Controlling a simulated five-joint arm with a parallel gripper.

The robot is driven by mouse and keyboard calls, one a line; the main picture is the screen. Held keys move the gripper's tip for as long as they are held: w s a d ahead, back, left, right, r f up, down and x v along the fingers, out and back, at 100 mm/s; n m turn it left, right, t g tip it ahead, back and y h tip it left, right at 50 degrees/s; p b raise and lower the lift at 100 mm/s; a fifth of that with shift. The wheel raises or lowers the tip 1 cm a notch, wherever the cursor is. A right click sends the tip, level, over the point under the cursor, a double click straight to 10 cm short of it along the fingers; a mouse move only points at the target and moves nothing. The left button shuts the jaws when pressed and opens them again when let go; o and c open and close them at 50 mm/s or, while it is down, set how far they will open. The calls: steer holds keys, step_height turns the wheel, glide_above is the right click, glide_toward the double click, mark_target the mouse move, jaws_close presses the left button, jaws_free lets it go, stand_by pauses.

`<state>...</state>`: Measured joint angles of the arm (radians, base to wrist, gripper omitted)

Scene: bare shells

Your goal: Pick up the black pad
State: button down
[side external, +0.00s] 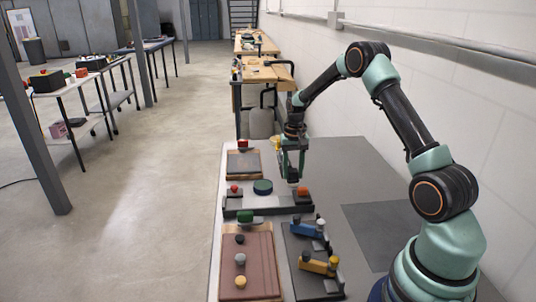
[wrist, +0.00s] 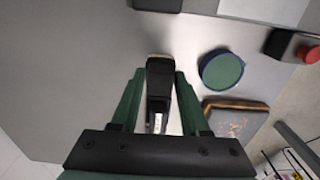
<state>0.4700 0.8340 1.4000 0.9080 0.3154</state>
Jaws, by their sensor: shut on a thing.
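My gripper (wrist: 160,74) shows in the wrist view with its two green fingers on either side of a dark, narrow block that I take to be the black pad (wrist: 158,95). The pad stands lengthwise between the fingers, with a pale tan edge at its far end and a small light mark near its lower end. My gripper is shut on it.
A round green-topped disc (wrist: 221,69) lies right of the fingers, near a wood-rimmed board (wrist: 236,118) and a red button (wrist: 310,55). A dark grey mat (side external: 375,232) lies bare on the right.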

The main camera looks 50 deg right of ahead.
mark_target(293, 169)
step_height(293, 169, up, 18)
stand_by(0.3)
steer(key=shift+r, duration=0.1)
steer(key=c, duration=1.2)
jaws_free()
jaws_close()
